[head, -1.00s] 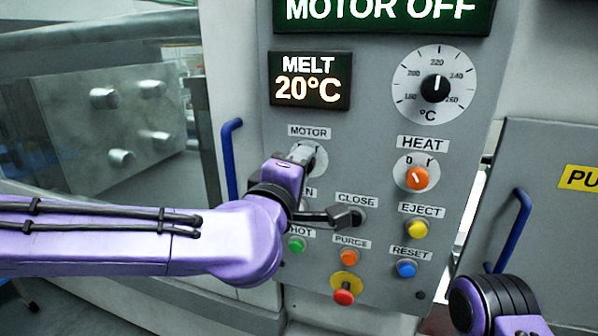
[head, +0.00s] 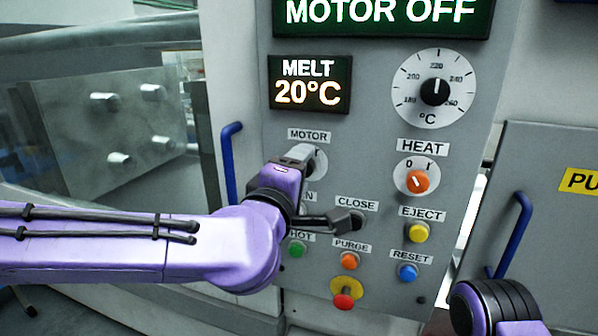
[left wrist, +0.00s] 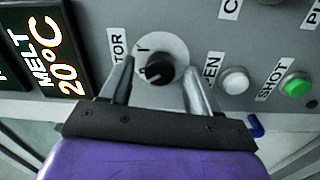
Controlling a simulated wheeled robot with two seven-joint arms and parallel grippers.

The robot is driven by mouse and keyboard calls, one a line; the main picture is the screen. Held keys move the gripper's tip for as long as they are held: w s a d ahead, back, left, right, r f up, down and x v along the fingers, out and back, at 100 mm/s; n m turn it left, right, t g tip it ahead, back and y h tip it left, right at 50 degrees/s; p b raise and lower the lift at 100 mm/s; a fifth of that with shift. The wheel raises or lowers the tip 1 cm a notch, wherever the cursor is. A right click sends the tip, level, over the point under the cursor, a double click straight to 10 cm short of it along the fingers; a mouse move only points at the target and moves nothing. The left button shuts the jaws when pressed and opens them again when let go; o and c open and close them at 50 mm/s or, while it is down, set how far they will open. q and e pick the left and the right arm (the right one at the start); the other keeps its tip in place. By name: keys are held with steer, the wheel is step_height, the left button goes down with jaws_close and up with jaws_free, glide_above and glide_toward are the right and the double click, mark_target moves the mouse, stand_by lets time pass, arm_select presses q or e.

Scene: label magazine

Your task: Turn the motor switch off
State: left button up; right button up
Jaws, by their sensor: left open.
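The motor switch is a black rotary knob (left wrist: 160,70) on a round white plate, under the MOTOR label (head: 309,135). In the left wrist view its white mark points toward the 0 side. In the head view my left gripper (head: 301,154) covers most of it; only the right part of its plate (head: 320,163) shows. My left gripper (left wrist: 158,75) is open, one finger on each side of the knob, with gaps visible in this view. The large display (head: 380,12) reads MOTOR OFF. My right gripper is out of view; only part of my right arm shows at the bottom right.
The HEAT switch (head: 417,181) with an orange knob is to the right. Below are CLOSE (head: 357,217), EJECT, PURGE and RESET buttons, and a red stop button (head: 344,300). Blue handles (head: 230,172) stand at both sides. The melt display (head: 309,82) reads 20°C.

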arm_select(q)
steer(key=b+v, duration=0.2)
steer(key=v, duration=0.8)
